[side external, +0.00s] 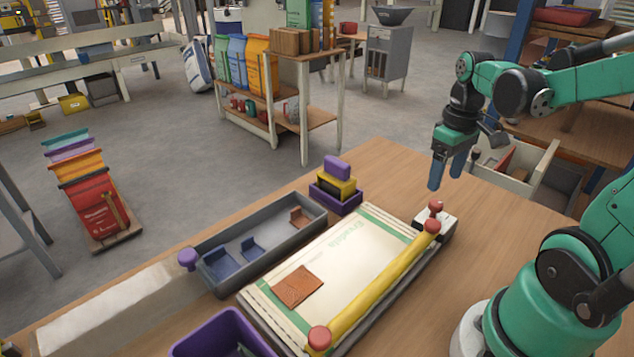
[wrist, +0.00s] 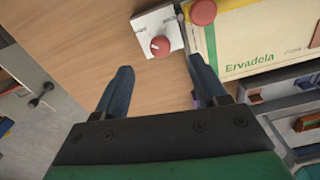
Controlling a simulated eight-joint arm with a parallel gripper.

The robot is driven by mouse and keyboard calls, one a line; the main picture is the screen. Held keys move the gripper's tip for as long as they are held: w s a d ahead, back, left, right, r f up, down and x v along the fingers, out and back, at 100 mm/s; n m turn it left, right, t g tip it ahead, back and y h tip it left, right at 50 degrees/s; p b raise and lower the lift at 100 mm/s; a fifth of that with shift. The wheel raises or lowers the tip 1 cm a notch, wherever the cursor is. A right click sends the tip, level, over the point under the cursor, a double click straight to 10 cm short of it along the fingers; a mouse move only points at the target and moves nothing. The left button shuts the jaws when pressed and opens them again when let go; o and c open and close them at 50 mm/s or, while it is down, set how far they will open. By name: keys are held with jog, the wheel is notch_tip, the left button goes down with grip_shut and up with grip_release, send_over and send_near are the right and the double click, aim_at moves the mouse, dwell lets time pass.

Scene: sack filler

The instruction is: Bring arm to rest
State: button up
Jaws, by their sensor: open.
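My gripper (side external: 447,172) hangs above the wooden table (side external: 385,160) near its far right side, pointing down. In the wrist view my gripper (wrist: 160,85) has its two blue fingers apart with nothing between them, so it is open and empty. Below and beside it is a small white block with a red knob (wrist: 160,47), which also shows in the side view (side external: 436,208). It is apart from the fingers. The cream sack labelled Ervadela (wrist: 255,40) lies flat, with a yellow bar (side external: 385,285) along its near edge.
A grey tray (side external: 215,240) with blue and brown pieces lies left of the sack. A purple tray (side external: 335,192) with stacked blocks stands behind it. A purple bin (side external: 205,340) is at the front. A brown patch (side external: 298,286) lies on the sack. The right tabletop is clear.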

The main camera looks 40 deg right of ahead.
jog(key=w+a+r+n+t, duration=0.1)
jog(key=w+a+t, duration=0.2)
jog(key=a, duration=0.4)
jog(key=w+a+r+t, duration=0.1)
jog(key=a+t, duration=0.3)
jog(key=a, duration=0.4)
jog(key=shift+w+r+n, duration=0.4)
jog(key=shift+w, duration=0.5)
